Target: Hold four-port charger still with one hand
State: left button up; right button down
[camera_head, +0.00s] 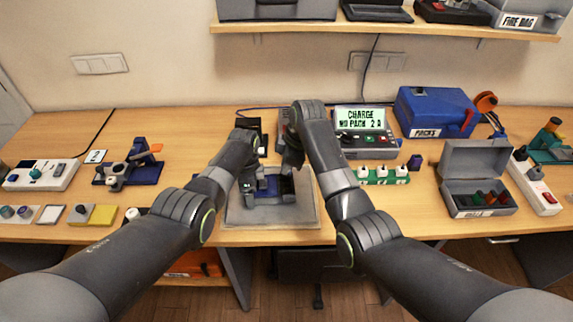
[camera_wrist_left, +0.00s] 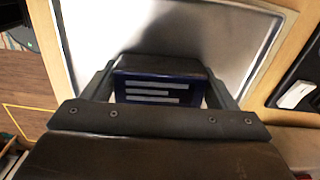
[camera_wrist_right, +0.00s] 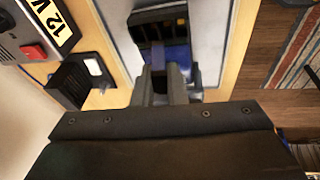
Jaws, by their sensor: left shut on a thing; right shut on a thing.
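A dark blue block with white label lines, seemingly the four-port charger, sits between the fingers of my left gripper (camera_wrist_left: 165,95) in the left wrist view (camera_wrist_left: 150,92). In the head view its blue body (camera_head: 268,186) lies on a grey mat (camera_head: 240,215), with my left gripper (camera_head: 248,188) shut on it. In the right wrist view a black part with slots and a blue part (camera_wrist_right: 180,52) show beyond my right gripper (camera_wrist_right: 168,85). In the head view my right gripper (camera_head: 289,175) is beside the blue body.
Behind the mat stand a small black box (camera_head: 262,145) and a charger with a lit display (camera_head: 362,120). A green board with white plugs (camera_head: 383,174) and an open grey box (camera_head: 480,160) are to the right. A blue holder (camera_head: 130,170) stands at left.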

pick_arm(q)
jog(key=o, duration=1.1)
jog(key=shift+r, duration=0.1)
